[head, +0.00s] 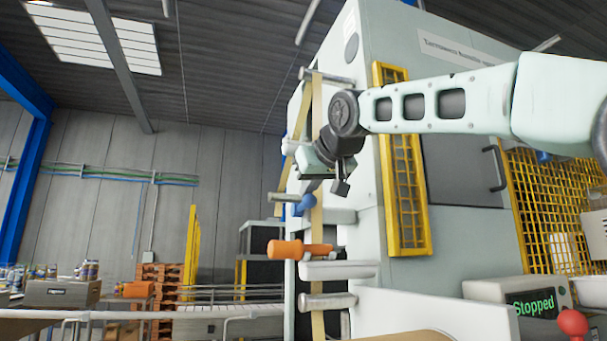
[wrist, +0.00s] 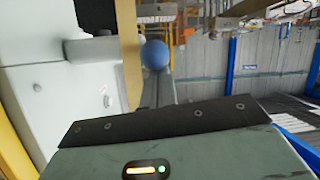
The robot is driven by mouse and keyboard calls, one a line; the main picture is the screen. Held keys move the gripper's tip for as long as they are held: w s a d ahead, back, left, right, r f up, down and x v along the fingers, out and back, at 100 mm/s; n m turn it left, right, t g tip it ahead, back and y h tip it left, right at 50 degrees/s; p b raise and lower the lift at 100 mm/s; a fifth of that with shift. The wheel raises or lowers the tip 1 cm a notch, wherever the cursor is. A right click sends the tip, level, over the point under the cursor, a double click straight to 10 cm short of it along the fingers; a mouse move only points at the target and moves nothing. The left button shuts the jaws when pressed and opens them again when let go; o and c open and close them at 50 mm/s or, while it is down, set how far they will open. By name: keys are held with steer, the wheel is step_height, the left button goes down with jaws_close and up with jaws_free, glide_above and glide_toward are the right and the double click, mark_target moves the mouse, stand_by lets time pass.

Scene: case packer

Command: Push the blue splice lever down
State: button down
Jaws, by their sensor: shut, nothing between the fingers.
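The blue splice lever (head: 304,205) sticks out from the left side of the pale machine, beside the tan tape strip, with a round blue knob at its end. In the wrist view the blue knob (wrist: 155,54) shows near the top middle, beyond the dark edge of my gripper's body. The fingertips are hidden in the wrist view.
An orange handle (head: 300,249) and pale rollers (head: 338,270) sit below the lever. The tan tape strip (head: 317,225) runs vertically close by. A yellow guard frame (head: 391,75) is right of the gripper. A display (head: 532,305) reads "Stopped", near a red knob (head: 572,323).

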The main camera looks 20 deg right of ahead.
steer(key=r+p, duration=0.1)
steer(key=w+r+p, duration=0.1)
steer(key=r+p, duration=0.1)
steer(key=shift+w+a+r, duration=0.2)
steer(key=shift+w+a, duration=0.05)
steer(key=shift+a, duration=0.15)
steer(key=f+b+v, duration=0.1)
steer(key=b+v, duration=0.1)
steer(key=v, duration=0.7)
steer(key=shift+s, duration=0.3)
